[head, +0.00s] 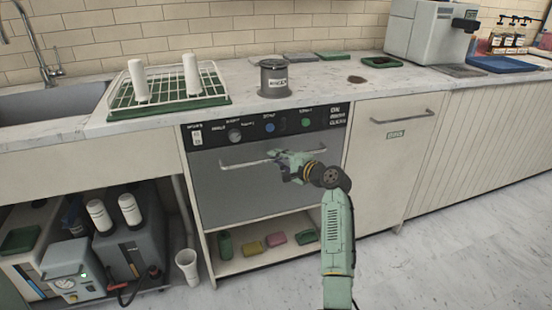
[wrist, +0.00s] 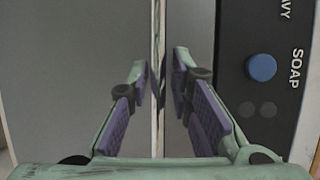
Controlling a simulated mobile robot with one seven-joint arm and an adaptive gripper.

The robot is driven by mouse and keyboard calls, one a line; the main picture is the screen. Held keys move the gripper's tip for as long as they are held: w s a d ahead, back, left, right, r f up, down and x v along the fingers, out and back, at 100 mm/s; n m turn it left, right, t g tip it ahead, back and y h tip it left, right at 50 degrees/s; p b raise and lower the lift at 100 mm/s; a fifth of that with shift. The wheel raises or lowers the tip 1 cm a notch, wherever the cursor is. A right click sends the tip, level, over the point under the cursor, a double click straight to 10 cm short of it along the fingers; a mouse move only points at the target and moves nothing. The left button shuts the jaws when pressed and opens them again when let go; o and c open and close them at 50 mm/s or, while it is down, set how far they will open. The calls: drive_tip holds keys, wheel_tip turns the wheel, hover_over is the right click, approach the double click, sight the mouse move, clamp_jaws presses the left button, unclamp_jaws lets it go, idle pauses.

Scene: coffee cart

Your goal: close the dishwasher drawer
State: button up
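The dishwasher drawer (head: 235,190) has a plain grey front under a black control panel (head: 325,121). The front looks roughly flush with the cabinet around it, and I cannot tell if a small gap is left. Its pale bar handle (head: 240,164) runs across the upper part of the front. My gripper (head: 280,157) is at the middle of this handle. In the wrist view my gripper (wrist: 161,72) is open, with its purple-padded fingers on either side of the upright-looking handle bar (wrist: 158,25). Contact with the bar cannot be made out.
A shelf with several coloured blocks (head: 277,239) lies below the drawer. A dish rack (head: 170,92) and a grey canister (head: 273,80) stand on the counter above. A closed cabinet (head: 385,170) is to the right. A white bin (head: 187,267) stands on the floor at left.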

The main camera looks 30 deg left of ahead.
drive_tip(key=v, duration=1.1)
drive_tip(key=shift+w+r, duration=0.1)
